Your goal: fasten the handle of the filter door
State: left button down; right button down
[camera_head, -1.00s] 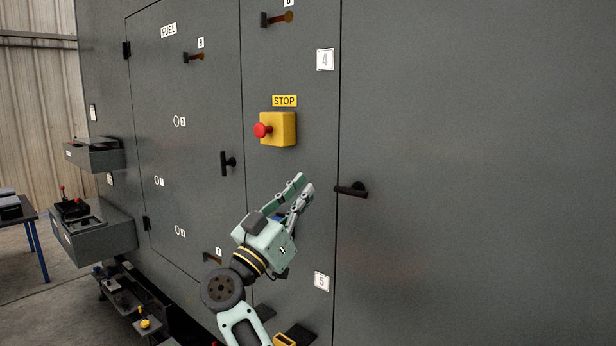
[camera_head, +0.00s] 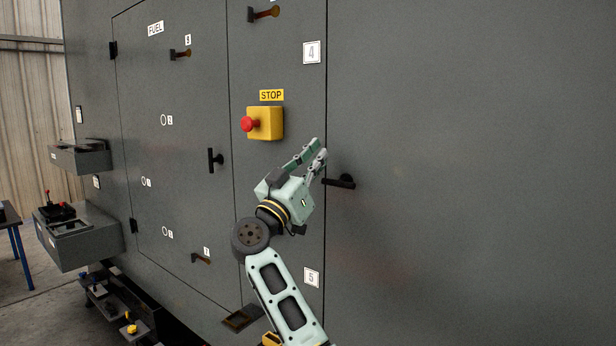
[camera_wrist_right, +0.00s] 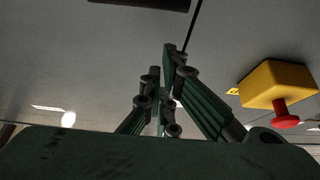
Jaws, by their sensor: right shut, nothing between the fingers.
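A black lever handle (camera_head: 340,181) sits at the left edge of the large grey panel (camera_head: 470,180), beside a vertical seam. Its lever lies nearly level. No label reading "filter" is visible. My right gripper (camera_head: 319,148) is just left of and above this handle, fingers pointing up and right, shut and empty. Contact with the handle cannot be told. In the right wrist view the shut fingers (camera_wrist_right: 170,55) point at the grey panel, and a dark bar (camera_wrist_right: 140,3), apparently the handle, crosses the top edge. My left gripper is not in view.
A yellow box with a red stop button (camera_head: 264,123) juts out left of my right gripper. The fuel door (camera_head: 175,110) has a black T-shaped handle (camera_head: 214,160). Grey boxes (camera_head: 85,237) protrude at left. The large panel's right side is clear.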

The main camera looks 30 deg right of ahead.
pick_arm(q)
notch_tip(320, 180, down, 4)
jog(key=b, duration=0.3)
dwell(0.3)
